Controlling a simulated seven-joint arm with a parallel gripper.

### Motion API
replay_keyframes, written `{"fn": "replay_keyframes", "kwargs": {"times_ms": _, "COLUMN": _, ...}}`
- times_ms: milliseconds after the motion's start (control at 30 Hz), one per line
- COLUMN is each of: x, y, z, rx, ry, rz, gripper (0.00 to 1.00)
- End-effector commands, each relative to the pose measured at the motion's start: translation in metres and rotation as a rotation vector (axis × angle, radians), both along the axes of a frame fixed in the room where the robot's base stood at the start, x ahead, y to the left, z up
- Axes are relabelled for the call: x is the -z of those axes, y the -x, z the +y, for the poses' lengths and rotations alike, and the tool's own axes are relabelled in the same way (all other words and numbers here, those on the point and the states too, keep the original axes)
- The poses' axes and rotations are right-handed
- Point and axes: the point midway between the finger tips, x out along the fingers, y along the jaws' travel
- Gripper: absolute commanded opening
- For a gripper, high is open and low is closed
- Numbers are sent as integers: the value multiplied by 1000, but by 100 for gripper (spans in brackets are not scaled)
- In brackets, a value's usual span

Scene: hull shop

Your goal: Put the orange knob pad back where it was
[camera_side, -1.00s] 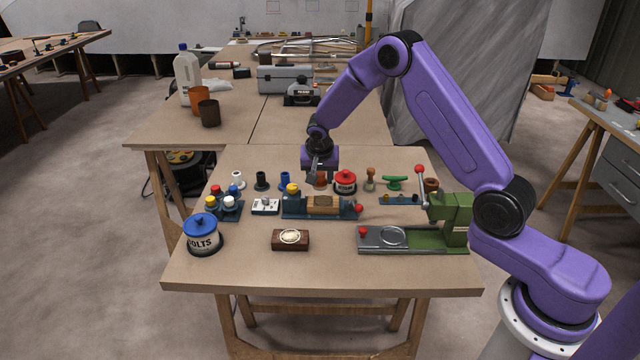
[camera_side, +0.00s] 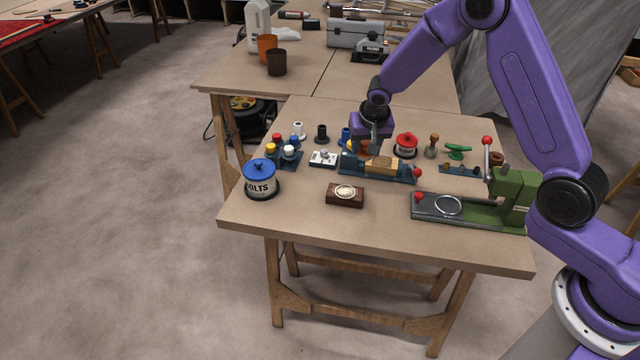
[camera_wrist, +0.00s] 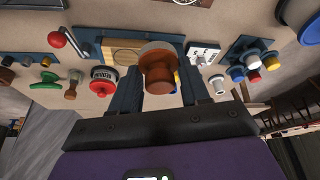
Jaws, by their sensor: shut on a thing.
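The orange knob pad (camera_side: 364,147) is between the fingers of my gripper (camera_side: 368,149), behind the blue fixture. In the wrist view the orange-brown knob pad (camera_wrist: 158,72) sits between both dark fingers, with a pale grey disc at its far end. My gripper (camera_wrist: 160,90) is shut on it. The fingers hide part of the pad in the side view, and I cannot tell whether its base touches the bench. The blue fixture (camera_side: 405,177) holds a wooden block (camera_side: 381,166).
A red tin (camera_side: 405,144) stands right of my gripper, with a brown-handled stamp (camera_side: 432,145) beyond it. A black knob pad (camera_side: 321,133) and a white one (camera_side: 299,130) stand to the left. A green press (camera_side: 510,195) is at right. The front bench edge is clear.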

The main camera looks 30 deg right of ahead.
Motion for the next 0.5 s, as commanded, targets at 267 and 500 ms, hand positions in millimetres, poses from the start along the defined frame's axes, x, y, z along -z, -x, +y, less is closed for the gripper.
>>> {"fn": "replay_keyframes", "kwargs": {"times_ms": 267, "x": -8, "y": 44, "z": 80, "rx": -363, "ry": -3, "rz": -2, "gripper": 17}}
{"fn": "replay_keyframes", "kwargs": {"times_ms": 500, "x": -5, "y": 47, "z": 101, "rx": -458, "ry": -2, "rz": -5, "gripper": 17}}
